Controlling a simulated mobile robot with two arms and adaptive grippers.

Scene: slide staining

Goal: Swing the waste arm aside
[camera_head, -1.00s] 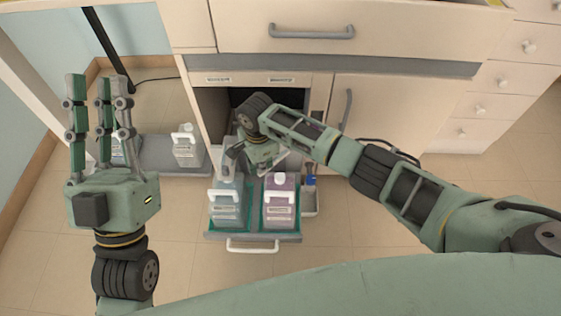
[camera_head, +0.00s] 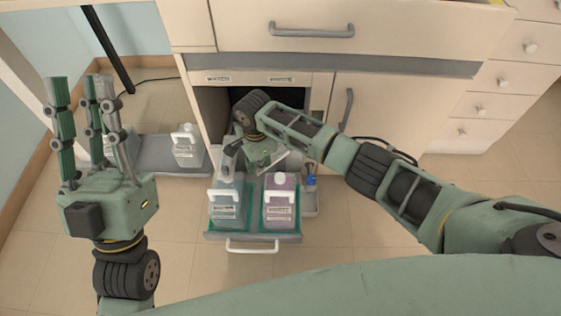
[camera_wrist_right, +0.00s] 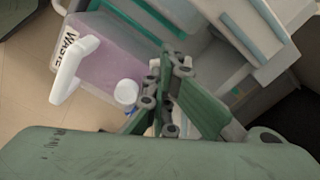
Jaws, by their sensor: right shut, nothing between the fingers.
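A purple-filled bottle (camera_head: 281,207) with a white cap and handle stands on the right side of the pulled-out drawer (camera_head: 253,236). In the right wrist view its label reads WASTE (camera_wrist_right: 68,50), and its white cap (camera_wrist_right: 126,92) is beside my fingers. My right gripper (camera_wrist_right: 168,92) is shut and empty above the back of the drawer; in the head view its fingers are mostly hidden. I cannot clearly make out the waste arm; a pale bar (camera_head: 276,160) shows beside my right gripper. My left gripper (camera_head: 86,100) is open and empty, with its fingers pointing up, away from the drawer.
A clear bottle (camera_head: 225,205) stands left in the drawer, with a grey piece (camera_head: 229,152) at its top. More bottles (camera_head: 187,147) stand on a grey tray (camera_head: 160,160) to the left. The front floor is clear.

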